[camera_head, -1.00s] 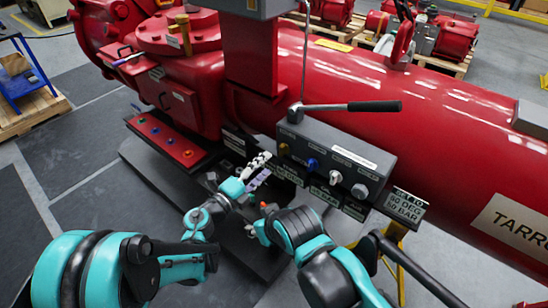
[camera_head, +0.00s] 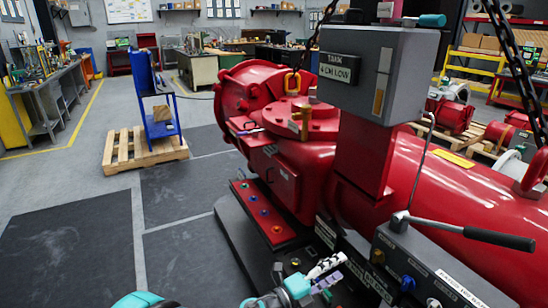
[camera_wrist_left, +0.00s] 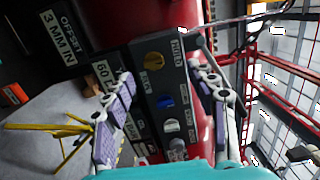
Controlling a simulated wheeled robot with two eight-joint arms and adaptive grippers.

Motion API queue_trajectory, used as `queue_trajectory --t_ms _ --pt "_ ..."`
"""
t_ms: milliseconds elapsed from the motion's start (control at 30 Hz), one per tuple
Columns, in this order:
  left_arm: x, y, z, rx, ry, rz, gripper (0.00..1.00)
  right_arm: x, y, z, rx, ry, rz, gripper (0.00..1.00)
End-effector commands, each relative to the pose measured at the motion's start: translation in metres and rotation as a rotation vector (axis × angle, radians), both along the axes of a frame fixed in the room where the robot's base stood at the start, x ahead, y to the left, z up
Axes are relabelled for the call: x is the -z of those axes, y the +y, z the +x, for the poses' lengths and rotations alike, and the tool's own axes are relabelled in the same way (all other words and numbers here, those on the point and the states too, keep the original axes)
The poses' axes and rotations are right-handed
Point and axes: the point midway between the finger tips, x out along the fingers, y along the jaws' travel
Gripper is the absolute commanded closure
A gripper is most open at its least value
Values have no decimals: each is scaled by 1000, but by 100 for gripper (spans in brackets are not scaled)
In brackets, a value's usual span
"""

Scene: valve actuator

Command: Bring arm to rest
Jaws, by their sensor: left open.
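My left gripper (camera_head: 333,272) is low in the head view, beside the dark control box (camera_head: 425,262) on the red valve actuator (camera_head: 300,165). Its white and purple fingers are spread. In the left wrist view, the gripper (camera_wrist_left: 160,75) is open, and the control panel with an orange knob (camera_wrist_left: 154,59), a blue knob (camera_wrist_left: 165,102) and a white knob (camera_wrist_left: 172,125) shows between and beyond the fingers. Nothing is held between them. Part of my left arm (camera_head: 140,300) shows at the bottom edge. My right gripper is out of view.
A lever with a black handle (camera_head: 500,238) sticks out over the control box. A grey box (camera_head: 370,75) stands above the actuator, with chains at the right. A blue stand on a wooden pallet (camera_head: 143,152) is at the left. Floor mats (camera_head: 70,250) at the left are clear.

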Motion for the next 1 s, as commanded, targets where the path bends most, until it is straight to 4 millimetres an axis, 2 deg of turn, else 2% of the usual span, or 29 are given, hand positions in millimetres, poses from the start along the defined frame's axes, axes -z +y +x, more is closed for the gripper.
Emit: queue_trajectory --t_ms 67,133,167,233,333,433,500,567,600,667,700,800,900,1000 --pt "-27 24 19 -98 36 -63 43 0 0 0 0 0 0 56" --pt "-56 56 40 -224 89 -145 43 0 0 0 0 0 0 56" --pt "-68 74 49 -286 118 -185 43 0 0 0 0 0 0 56" --pt "-93 123 68 -443 198 -286 43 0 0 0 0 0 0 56" --pt "-112 196 80 -668 336 -425 43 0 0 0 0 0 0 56" --pt "-112 267 75 -879 497 -555 43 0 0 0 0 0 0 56" --pt "-101 311 59 -1017 624 -639 43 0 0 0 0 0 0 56" --pt "-86 342 40 -1126 741 -707 43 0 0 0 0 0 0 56" --pt "-74 360 23 -1195 825 -749 43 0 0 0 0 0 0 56" --pt "-54 381 -5 -1288 955 -805 43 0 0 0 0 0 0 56" --pt "-41 390 -25 -1343 1043 -838 43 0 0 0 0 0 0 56" --pt "-9 400 -75 -1448 1254 -900 43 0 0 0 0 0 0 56" --pt "13 398 -116 -1507 1425 -937 43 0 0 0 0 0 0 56" --pt "27 392 -142 -1535 1539 -952 43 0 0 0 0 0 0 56"
